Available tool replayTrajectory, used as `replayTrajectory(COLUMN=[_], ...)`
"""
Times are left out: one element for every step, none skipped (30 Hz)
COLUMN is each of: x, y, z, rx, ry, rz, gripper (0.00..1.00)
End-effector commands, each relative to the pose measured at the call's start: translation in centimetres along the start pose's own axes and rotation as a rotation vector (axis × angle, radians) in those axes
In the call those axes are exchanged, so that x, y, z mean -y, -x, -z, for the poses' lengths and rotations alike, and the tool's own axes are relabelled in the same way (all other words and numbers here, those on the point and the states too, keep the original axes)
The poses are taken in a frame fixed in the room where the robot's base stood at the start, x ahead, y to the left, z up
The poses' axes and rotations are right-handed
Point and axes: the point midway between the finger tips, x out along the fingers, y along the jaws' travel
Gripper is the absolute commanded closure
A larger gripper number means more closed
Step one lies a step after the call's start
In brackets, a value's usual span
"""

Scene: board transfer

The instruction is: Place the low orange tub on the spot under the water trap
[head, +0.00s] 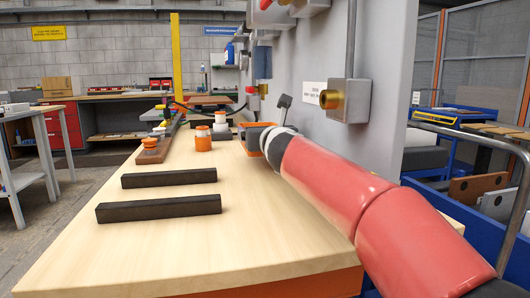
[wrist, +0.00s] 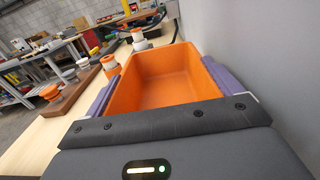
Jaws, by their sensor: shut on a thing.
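The low orange tub (wrist: 160,85) is empty and sits between the two purple fingers of my gripper (wrist: 162,78) in the wrist view. The fingers press on opposite sides of it. In the head view the tub (head: 253,140) shows just beyond the end of my red arm, over the far part of the bench beside the grey panel. My arm hides much of it, and I cannot tell whether its base touches the bench. A blue-grey unit (head: 262,62) hangs on the panel above that area; I cannot tell whether it is the water trap. No marked spot is visible.
The wooden bench (head: 160,235) carries two dark bars (head: 158,209) at the front left. Orange-and-white jars (head: 203,138) stand left of the tub. The grey panel (head: 370,70) closes off the right side, with a brass fitting (head: 335,98) sticking out. The bench's near middle is clear.

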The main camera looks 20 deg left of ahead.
Motion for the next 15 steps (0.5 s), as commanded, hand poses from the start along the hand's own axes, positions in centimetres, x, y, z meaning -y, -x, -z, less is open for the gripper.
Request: replayTrajectory(x=[0.0,0.0,0.0,0.0,0.0,0.0,0.0,0.1,0.4,0.4,0.5,0.5,0.4,0.4,0.4], y=[0.0,0.0,0.0,0.0,0.0,0.0,0.0,0.0,0.0,0.0,0.0,0.0,0.0,0.0,0.0], z=[0.7,1.1,1.7,2.2,2.6,3.2,3.5,3.7,3.9,3.8,3.8,3.6,3.6,3.6,3.6], rx=[0.000,0.000,0.000,0.000,0.000,0.000,0.000,0.000,0.000,0.001,0.001,0.000,0.000,0.000,0.000], ry=[0.000,0.000,0.001,0.001,0.001,0.001,0.001,0.001,0.001,0.001,0.001,0.001,0.000,0.000,0.000], rz=[0.000,0.000,0.000,0.001,0.001,0.001,0.001,0.002,0.002,0.002,0.002,0.001,0.001,0.001,0.001], gripper=[0.37,0.37,0.37,0.37,0.37,0.37,0.37,0.37,0.37,0.37,0.37,0.37,0.37,0.37,0.37])
